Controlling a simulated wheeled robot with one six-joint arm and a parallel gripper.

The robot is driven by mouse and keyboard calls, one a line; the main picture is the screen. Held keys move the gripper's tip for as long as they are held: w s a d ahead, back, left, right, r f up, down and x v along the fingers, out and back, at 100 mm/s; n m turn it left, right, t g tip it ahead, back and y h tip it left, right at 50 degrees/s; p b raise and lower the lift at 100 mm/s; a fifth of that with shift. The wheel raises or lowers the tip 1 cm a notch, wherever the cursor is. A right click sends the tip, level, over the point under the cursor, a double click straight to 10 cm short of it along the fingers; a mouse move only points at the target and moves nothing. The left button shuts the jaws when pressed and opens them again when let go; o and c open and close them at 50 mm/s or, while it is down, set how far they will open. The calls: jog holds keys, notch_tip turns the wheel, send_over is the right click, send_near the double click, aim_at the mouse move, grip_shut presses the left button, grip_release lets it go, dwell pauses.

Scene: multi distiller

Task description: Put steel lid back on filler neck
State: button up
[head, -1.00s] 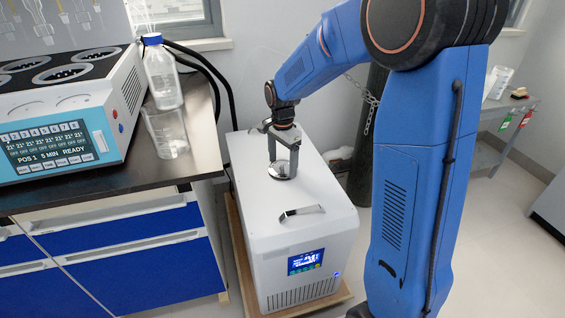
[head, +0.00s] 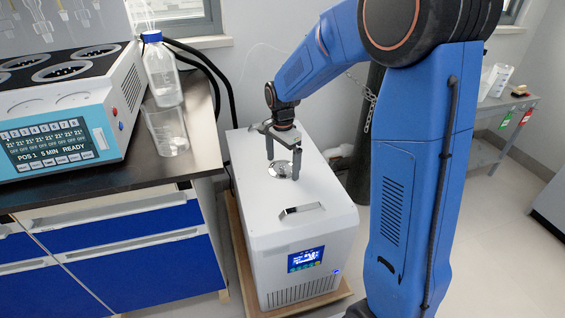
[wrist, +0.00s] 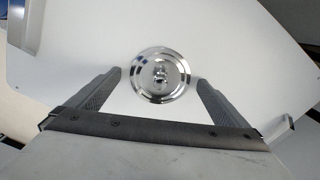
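The steel lid (head: 281,171) is a shiny round disc with a small knob at its centre. It lies on the white top of the chiller box (head: 310,188), behind the metal handle. In the wrist view, the lid (wrist: 160,88) shows whole, between and slightly beyond my fingertips. My gripper (head: 283,169) points down over it. In the wrist view, my gripper (wrist: 160,80) is open, with a clear gap between each finger and the lid's rim. No filler neck can be made out; I cannot tell whether it is under the lid.
A metal handle (head: 301,210) stands on the chiller top in front of the lid. A bench on the left holds a glass bottle (head: 161,75), a beaker (head: 168,130) and a blue-and-white instrument (head: 60,140). A dark cylinder (head: 368,150) with a chain stands behind the chiller.

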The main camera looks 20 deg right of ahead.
notch_tip(320, 180, up, 17)
jog(key=shift+r, duration=0.2)
dwell(0.6)
jog(key=s+d+r+n+t, duration=0.15)
jog(key=s+n, duration=0.25)
jog(key=s, duration=0.5)
jog(key=s+d+r+n+t, duration=0.1)
jog(key=s+d+n, duration=0.2)
jog(key=s, duration=0.7)
jog(key=s+d+f+n+t, duration=0.1)
jog(key=s+f+n, duration=0.2)
jog(key=s, duration=0.4)
jog(key=s+d+f+n+t, duration=0.1)
jog(key=s+f+n, duration=0.2)
jog(key=s, duration=0.4)
jog(key=shift+s+d, duration=0.2)
jog(key=shift+d, duration=0.05)
